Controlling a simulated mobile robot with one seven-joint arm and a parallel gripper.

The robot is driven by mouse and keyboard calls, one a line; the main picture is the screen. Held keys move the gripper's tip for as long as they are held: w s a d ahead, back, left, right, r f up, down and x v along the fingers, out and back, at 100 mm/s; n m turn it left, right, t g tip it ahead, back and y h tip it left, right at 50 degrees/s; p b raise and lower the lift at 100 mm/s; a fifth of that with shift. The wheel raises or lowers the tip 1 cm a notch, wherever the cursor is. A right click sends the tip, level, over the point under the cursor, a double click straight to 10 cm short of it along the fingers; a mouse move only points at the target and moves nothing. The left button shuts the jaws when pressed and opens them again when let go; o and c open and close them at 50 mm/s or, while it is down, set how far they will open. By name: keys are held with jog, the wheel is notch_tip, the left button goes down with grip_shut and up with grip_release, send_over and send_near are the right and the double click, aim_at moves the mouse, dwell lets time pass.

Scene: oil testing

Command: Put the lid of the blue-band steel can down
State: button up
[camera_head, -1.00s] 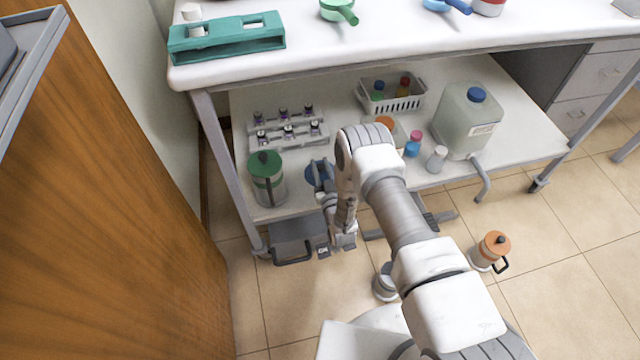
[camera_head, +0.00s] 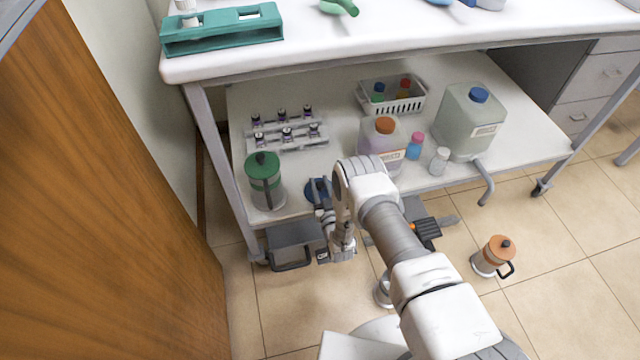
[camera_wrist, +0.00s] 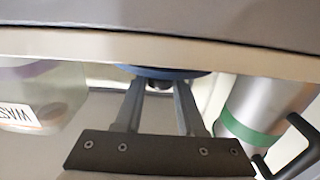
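The lid looks at or very near shelf level; contact is hard to tell. A silver cylinder (camera_head: 383,290) stands on the floor beside my base, partly hidden; no blue band shows on it.
The green-lidded steel can (camera_head: 265,183) stands left of the lid, close in the wrist view. A jug with an orange cap (camera_head: 384,125) stands to the right. A vial rack (camera_head: 290,137) lies behind. An orange-lidded can (camera_head: 493,256) stands on the floor.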

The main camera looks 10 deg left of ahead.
jog(key=o, duration=0.3)
jog(key=shift+s+r, duration=0.1)
jog(key=shift+r, duration=0.1)
jog(key=p+v, duration=0.4)
jog(key=v, duration=0.7)
jog(key=shift+s+d, duration=0.25)
jog(key=shift+s, duration=0.1)
